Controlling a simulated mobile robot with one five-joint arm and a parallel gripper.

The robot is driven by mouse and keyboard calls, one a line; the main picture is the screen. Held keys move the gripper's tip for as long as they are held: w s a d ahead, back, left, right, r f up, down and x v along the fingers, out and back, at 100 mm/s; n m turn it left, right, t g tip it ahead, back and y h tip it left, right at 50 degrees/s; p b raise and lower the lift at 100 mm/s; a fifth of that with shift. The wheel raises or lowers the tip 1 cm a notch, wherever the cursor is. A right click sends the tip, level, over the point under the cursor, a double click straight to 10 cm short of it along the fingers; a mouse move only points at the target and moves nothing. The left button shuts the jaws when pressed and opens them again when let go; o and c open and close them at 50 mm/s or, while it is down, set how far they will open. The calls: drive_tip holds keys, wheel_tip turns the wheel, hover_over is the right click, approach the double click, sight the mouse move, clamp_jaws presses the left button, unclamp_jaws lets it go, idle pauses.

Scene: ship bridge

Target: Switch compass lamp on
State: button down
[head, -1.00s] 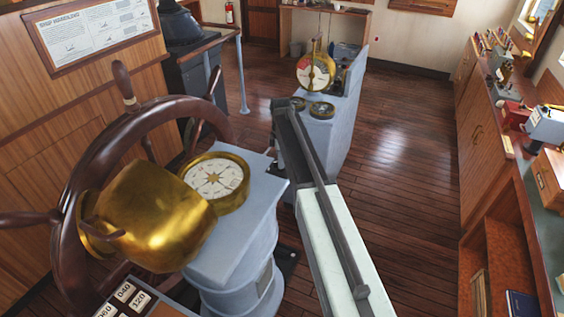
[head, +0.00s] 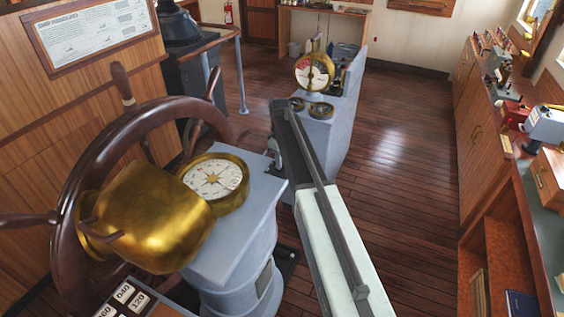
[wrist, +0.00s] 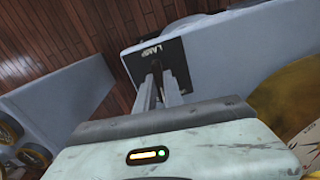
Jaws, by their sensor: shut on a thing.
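The compass (head: 213,180) has a white dial in a brass ring and sits on top of the blue-grey pedestal (head: 240,235), beside a brass hood (head: 155,215). In the wrist view a black plate marked LAMP (wrist: 178,52) is on the pedestal's side. My gripper (wrist: 157,72) is at this plate, its two fingers close together and shut on the lamp switch. The switch itself is mostly hidden between the fingers, so its position cannot be told. In the head view my arm reaches past the pedestal's right side and hides most of the gripper.
A wooden steering wheel (head: 95,150) stands left of the pedestal. Behind my arm is a blue-grey console (head: 325,135) with a brass telegraph dial (head: 314,70). A cabinet with a counter (head: 500,160) runs along the right. The wooden floor (head: 415,150) between is clear.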

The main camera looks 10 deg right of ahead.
drive_tip(key=m, duration=0.4)
drive_tip(key=shift+a+m, duration=0.1)
drive_tip(key=shift+m, duration=0.3)
idle(0.4)
drive_tip(key=c, duration=1.5)
unclamp_jaws()
drive_tip(key=shift+o, duration=0.2)
wheel_tip(320, 180, up, 8)
drive_tip(key=p, duration=0.8)
drive_tip(key=shift+f, duration=0.1)
